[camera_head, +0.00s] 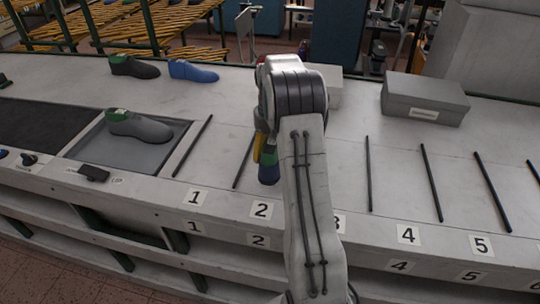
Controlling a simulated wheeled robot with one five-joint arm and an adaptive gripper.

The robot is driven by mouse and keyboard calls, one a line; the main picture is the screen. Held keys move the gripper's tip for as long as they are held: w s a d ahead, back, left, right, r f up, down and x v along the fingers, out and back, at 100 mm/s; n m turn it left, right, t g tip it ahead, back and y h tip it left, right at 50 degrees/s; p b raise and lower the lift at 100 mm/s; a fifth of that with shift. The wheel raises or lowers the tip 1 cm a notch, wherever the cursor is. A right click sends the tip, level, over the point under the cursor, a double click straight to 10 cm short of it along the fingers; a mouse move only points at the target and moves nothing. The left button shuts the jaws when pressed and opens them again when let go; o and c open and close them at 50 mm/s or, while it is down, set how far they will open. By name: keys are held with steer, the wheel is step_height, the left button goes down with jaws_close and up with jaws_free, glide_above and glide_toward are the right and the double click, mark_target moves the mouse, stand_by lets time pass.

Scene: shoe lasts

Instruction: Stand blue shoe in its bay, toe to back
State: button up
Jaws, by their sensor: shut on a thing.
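My gripper (262,147) is mostly hidden behind my own arm; a yellow part of it shows. It is shut on a dark blue shoe (269,173) with a green patch near its top. Only a narrow part of this shoe shows, so I cannot tell where its toe points or whether it touches the bench. It appears just right of a black divider rod (243,161), behind the label 2 (261,210). A brighter blue shoe (193,71) lies at the back left of the bench.
Black rods divide the numbered bays; my arm hides part of bay 3. A grey shoe (140,126) sits on a tray (90,150) at left, and a black shoe (134,67) behind it. A grey box (425,98) and a pale box (328,86) stand at the back.

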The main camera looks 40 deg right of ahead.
steer(key=shift+f+p, duration=0.75)
steer(key=shift+p, duration=0.5)
steer(key=shift+f, duration=1.15)
steer(key=o, duration=1.2)
steer(key=shift+f, duration=0.1)
